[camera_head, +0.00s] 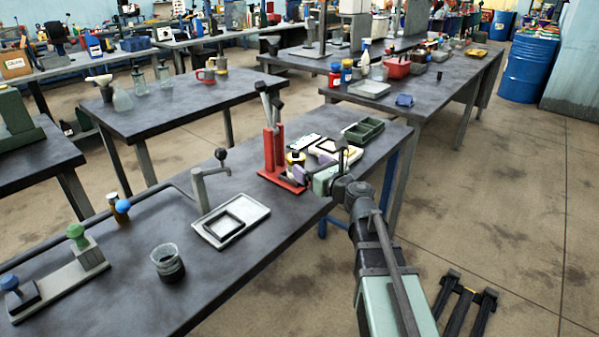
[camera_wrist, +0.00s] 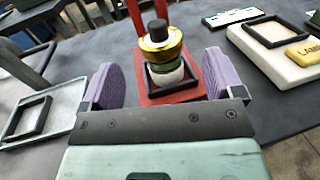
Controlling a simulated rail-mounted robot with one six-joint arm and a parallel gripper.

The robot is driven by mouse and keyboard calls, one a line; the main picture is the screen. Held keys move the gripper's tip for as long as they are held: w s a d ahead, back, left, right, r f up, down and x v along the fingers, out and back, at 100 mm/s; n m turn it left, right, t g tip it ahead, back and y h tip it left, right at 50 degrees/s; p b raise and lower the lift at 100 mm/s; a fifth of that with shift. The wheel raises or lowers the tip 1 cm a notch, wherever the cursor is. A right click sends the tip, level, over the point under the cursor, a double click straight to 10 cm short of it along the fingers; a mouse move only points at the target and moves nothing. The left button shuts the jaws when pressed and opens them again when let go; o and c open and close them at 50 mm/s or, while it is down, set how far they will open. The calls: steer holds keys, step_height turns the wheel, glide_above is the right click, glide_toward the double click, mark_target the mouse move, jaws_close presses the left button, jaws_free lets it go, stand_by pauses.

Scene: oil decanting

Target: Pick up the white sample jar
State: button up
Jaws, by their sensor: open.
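A small jar (camera_wrist: 166,74) with a white lower part stands in a black square frame (camera_wrist: 186,90) on the red stand. Above the white it shows a green band, a gold ring and a black knob; I cannot tell whether these are one piece. In the head view it (camera_head: 295,158) is partly hidden by my gripper. My gripper (camera_wrist: 163,80) is open, with one purple pad to the left of the jar and one to its right. Gaps show on both sides in the wrist view. In the head view my gripper (camera_head: 303,170) is beside the red stand.
The red stand (camera_head: 270,148) has upright posts and levers behind the jar. A white block (camera_wrist: 270,62) with a black frame and yellow label lies to the right. A grey tray (camera_head: 230,220) and a dark-filled beaker (camera_head: 167,262) stand on the bench's nearer part.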

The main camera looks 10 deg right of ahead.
mark_target(301, 161)
steer(key=x, duration=0.7)
steer(key=shift+w+a+f, duration=0.1)
steer(key=shift+w+f, duration=0.05)
steer(key=shift+w, duration=0.1)
steer(key=c, duration=1.1)
